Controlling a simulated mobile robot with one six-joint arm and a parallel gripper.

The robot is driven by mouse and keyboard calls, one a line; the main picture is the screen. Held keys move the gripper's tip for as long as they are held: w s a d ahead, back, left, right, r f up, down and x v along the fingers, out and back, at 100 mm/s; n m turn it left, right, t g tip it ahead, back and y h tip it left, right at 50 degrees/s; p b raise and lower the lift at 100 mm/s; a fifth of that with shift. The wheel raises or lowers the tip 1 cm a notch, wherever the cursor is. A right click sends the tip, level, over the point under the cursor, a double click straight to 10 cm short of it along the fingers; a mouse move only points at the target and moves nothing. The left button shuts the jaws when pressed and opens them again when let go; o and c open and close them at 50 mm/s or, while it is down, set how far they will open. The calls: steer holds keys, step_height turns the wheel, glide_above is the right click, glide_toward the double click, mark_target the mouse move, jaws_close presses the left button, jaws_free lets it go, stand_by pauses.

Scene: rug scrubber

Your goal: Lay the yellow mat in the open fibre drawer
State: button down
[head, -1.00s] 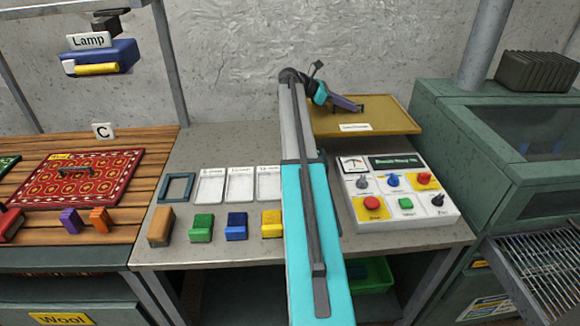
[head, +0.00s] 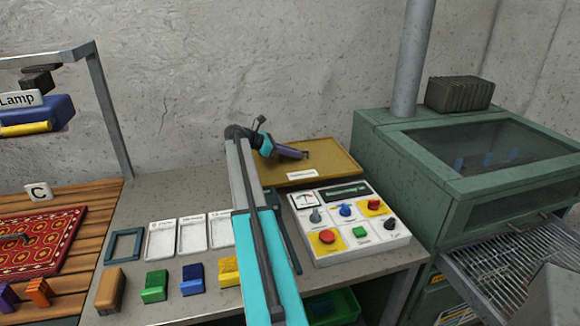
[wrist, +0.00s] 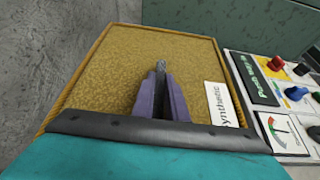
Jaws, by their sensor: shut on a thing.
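The yellow mat (head: 335,163) is at the back right of the bench, behind the control panel. Its patterned top and a white "Synthetic" label show in the wrist view (wrist: 105,75). My gripper (head: 304,154) is over the mat's middle. In the wrist view its purple fingers (wrist: 160,85) are shut on the mat's small grey handle. I cannot tell whether the mat touches the bench or is slightly raised. No open fibre drawer can be clearly made out now.
A control panel (head: 350,236) with several knobs stands in front of the mat. A green machine (head: 395,165) stands at the right, with a wire rack (head: 500,255) jutting out. White trays (head: 159,240) and coloured blocks (head: 154,286) lie left of my arm. A patterned red rug (head: 45,240) is far left.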

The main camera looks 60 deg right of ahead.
mark_target(293, 163)
steer(key=shift+f, duration=0.5)
steer(key=shift+f, duration=0.1)
steer(key=shift+f, duration=1.8)
steer(key=shift+p, duration=0.3)
steer(key=c, duration=1.8)
jaws_free()
steer(key=shift+f, duration=0.15)
steer(key=shift+o, duration=0.2)
steer(key=b+v, duration=0.2)
steer(key=v, duration=1)
